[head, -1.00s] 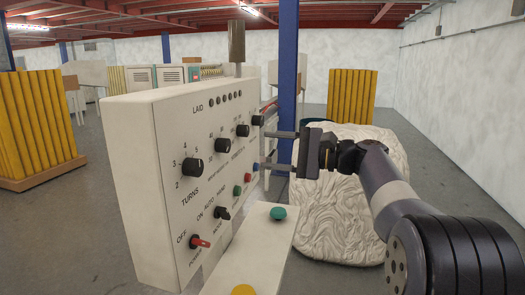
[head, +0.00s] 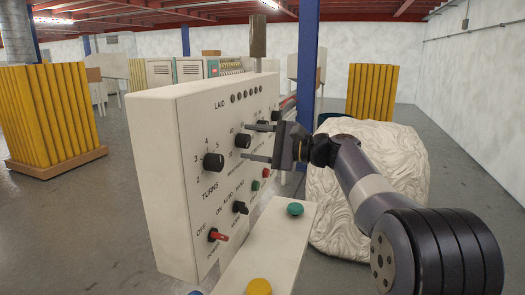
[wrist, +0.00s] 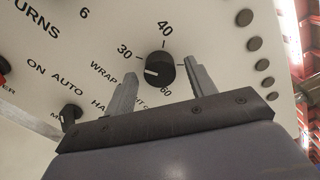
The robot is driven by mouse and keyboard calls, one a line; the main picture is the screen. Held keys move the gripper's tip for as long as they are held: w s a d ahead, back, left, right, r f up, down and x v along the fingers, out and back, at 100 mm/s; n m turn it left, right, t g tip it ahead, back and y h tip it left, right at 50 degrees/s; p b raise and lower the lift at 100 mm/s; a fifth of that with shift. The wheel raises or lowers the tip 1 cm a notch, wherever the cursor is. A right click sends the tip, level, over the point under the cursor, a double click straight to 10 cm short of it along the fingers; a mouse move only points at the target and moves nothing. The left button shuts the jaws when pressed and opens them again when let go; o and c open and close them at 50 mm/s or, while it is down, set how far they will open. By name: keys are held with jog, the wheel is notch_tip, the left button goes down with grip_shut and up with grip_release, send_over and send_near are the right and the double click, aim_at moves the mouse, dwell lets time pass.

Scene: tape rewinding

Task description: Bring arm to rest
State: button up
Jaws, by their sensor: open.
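My gripper (head: 246,142) is open and empty, reaching in from the right to the front of the white control panel (head: 170,185). Its two fingers point at the panel near a black dial (head: 243,140). In the wrist view, the same dial (wrist: 160,68), marked 30, 40 and 60, appears between the two spread fingers; I cannot tell whether they touch it. The bent arm reaches back to the lower right of the head view.
Left of the gripper is the TURNS dial (head: 213,161), with the red POWER switch (head: 218,236) below. A ledge (head: 270,240) with green (head: 295,209) and yellow (head: 258,287) buttons juts out below. A white wrapped bundle (head: 380,190) stands behind the arm.

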jog(key=shift+w+a, duration=0.15)
jog(key=shift+a, duration=0.3)
jog(key=shift+r, duration=0.1)
